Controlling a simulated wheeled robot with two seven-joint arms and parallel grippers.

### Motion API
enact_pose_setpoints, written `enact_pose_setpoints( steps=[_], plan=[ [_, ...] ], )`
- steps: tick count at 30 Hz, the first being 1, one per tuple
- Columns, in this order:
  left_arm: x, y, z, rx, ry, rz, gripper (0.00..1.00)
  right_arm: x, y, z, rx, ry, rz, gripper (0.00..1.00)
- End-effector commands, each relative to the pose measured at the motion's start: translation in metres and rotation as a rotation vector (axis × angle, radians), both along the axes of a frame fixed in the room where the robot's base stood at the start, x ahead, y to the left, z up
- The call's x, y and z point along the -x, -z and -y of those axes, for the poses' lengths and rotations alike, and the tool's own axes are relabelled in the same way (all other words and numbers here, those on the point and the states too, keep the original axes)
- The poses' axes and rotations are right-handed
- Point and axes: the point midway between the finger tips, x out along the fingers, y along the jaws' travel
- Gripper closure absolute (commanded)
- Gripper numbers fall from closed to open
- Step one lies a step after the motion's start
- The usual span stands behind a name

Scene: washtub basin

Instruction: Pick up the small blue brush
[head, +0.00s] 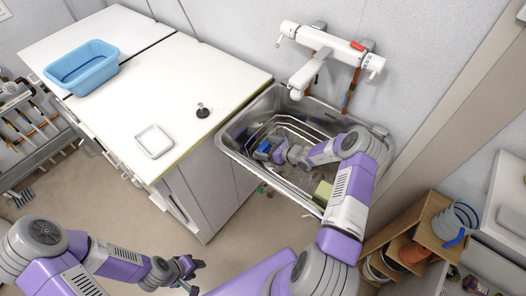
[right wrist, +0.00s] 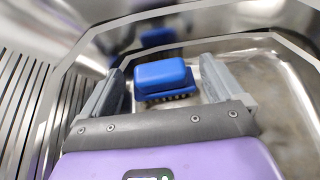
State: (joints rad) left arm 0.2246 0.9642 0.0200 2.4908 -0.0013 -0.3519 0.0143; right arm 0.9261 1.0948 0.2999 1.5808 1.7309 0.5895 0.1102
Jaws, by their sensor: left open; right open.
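The small blue brush (right wrist: 162,76) lies on the metal floor of the sink, blue back up and dark bristles down. In the right wrist view it sits between the two fingers of my open right gripper (right wrist: 160,90), nearer the left finger. I cannot tell whether a finger touches it. In the head view the brush (head: 264,147) shows as a small blue patch in the sink beside my right gripper (head: 272,153). My left gripper (head: 195,277) is open and empty, low over the floor, far from the sink.
A white faucet (head: 330,55) hangs above. The counter (head: 190,80) holds a blue tub (head: 82,68), a white tray (head: 153,141) and a black stopper (head: 202,111).

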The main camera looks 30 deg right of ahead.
Motion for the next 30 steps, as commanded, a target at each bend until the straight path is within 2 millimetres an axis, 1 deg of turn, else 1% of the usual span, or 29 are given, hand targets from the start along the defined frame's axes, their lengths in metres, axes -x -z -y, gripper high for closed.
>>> enact_pose_setpoints(
  steps=[1, 4, 12, 14, 18, 21, 27, 30],
  plan=[
    [0.000, 0.005, 0.000, 0.000, 0.000, 0.000, 0.57, -0.006, 0.006, -0.004, 0.000, -0.002, 0.001, 0.06],
    [0.000, 0.007, 0.000, 0.000, 0.000, 0.000, 0.57, -0.015, 0.009, -0.007, 0.000, -0.001, 0.001, 0.06],
    [0.000, 0.007, 0.000, 0.000, 0.000, 0.000, 0.57, -0.017, 0.009, -0.008, 0.000, -0.001, -0.001, 0.06],
    [0.000, 0.007, 0.000, 0.000, 0.000, 0.000, 0.57, -0.017, 0.009, -0.008, 0.000, -0.001, -0.001, 0.13],
    [0.000, 0.007, 0.000, 0.000, 0.000, 0.000, 0.57, -0.017, 0.009, -0.007, 0.000, -0.001, -0.001, 0.35],
    [0.000, 0.007, 0.000, 0.000, 0.000, 0.000, 0.57, -0.017, 0.009, -0.007, 0.000, -0.001, -0.001, 0.49],
    [0.000, 0.006, 0.000, 0.000, 0.000, 0.000, 0.57, -0.017, 0.009, -0.007, 0.000, -0.001, 0.000, 0.49],
    [0.000, 0.004, 0.000, 0.000, 0.000, 0.000, 0.57, -0.017, 0.002, -0.007, 0.002, -0.001, 0.001, 0.49]
  ],
)
